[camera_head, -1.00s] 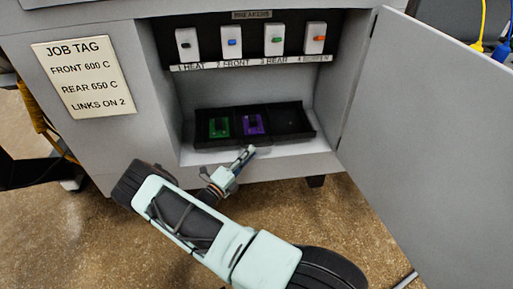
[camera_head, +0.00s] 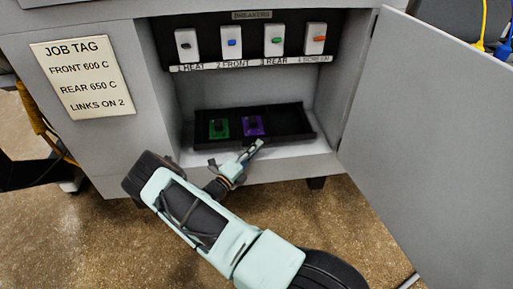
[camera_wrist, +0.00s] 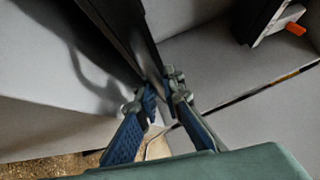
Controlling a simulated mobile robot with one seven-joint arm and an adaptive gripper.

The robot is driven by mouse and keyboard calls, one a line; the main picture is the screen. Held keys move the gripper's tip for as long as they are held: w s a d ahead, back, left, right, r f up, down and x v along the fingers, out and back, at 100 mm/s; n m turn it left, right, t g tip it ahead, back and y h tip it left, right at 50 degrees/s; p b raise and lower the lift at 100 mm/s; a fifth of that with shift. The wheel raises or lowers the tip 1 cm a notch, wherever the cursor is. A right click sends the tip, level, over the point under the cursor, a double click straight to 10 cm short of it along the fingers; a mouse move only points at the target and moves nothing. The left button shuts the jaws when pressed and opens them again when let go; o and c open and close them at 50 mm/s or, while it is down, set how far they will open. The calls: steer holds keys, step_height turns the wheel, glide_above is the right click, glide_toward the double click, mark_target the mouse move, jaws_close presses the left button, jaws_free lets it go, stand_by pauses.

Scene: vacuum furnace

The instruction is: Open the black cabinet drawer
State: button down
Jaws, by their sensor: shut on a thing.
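The black drawer (camera_head: 289,121), a shallow tray, sits low inside the open grey cabinet. It holds a green piece (camera_head: 219,128) and a purple piece (camera_head: 253,125); its right part looks empty. My gripper (camera_head: 256,147) reaches in from below and is at the drawer's front edge. In the wrist view, my gripper's blue-padded fingers (camera_wrist: 164,98) are closed on either side of a thin black panel (camera_wrist: 143,38), which looks like the drawer's wall. The exact contact is partly hidden by the fingertips.
Several breakers (camera_head: 232,41) with coloured switches line the cabinet's upper back. The grey door (camera_head: 425,150) stands open at right. A job tag (camera_head: 80,78) is on the left panel. The floor in front (camera_head: 110,240) is clear.

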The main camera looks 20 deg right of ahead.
steer(key=shift+s, duration=0.1)
steer(key=s+a+p, duration=0.2)
steer(key=s, duration=0.7)
steer(key=s+a+p, duration=0.3)
steer(key=s, duration=0.6)
steer(key=shift+s+a, duration=0.25)
steer(key=shift+s, duration=0.1)
steer(key=c, duration=2.3)
jaws_free()
steer(key=shift+c, duration=0.2)
steer(key=shift+a, duration=0.1)
steer(key=v, duration=1.2)
